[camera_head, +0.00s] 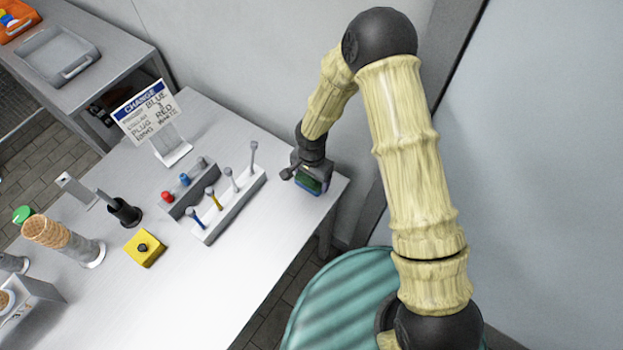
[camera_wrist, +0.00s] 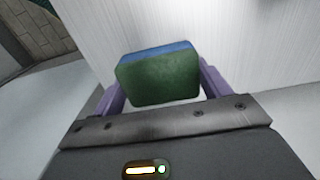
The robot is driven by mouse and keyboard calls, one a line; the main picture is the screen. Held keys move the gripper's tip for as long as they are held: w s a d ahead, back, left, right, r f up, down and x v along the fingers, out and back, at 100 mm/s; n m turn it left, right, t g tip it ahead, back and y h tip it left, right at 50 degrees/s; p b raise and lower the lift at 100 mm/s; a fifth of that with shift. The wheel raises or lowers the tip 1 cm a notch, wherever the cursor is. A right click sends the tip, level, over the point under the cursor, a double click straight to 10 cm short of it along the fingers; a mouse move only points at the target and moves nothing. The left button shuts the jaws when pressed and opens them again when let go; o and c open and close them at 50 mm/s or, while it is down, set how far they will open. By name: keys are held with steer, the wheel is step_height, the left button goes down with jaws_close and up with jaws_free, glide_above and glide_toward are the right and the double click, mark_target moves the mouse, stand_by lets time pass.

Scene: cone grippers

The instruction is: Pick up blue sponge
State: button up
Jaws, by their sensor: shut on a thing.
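The blue sponge (camera_wrist: 160,80) has a green face and a blue layer along its top edge in the wrist view. My gripper (camera_wrist: 160,88) has its two purple fingers on either side of it, shut on it. In the head view the sponge (camera_head: 309,184) shows as a small blue and green patch beneath my gripper (camera_head: 306,178), at the right end of the grey table. The head view does not clearly show whether the sponge touches the tabletop.
A sign (camera_head: 146,108), a yellow box with a black knob (camera_head: 145,248) and a stack of cones (camera_head: 50,233) stand further left. The table's front middle is clear.

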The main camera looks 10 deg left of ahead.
steer(key=shift+r, duration=0.1)
step_height(320, 180, up, 10)
steer(key=shift+f+b, duration=0.1)
steer(key=shift+b, duration=0.45)
steer(key=shift+o, duration=0.6)
steer(key=shift+c, duration=0.2)
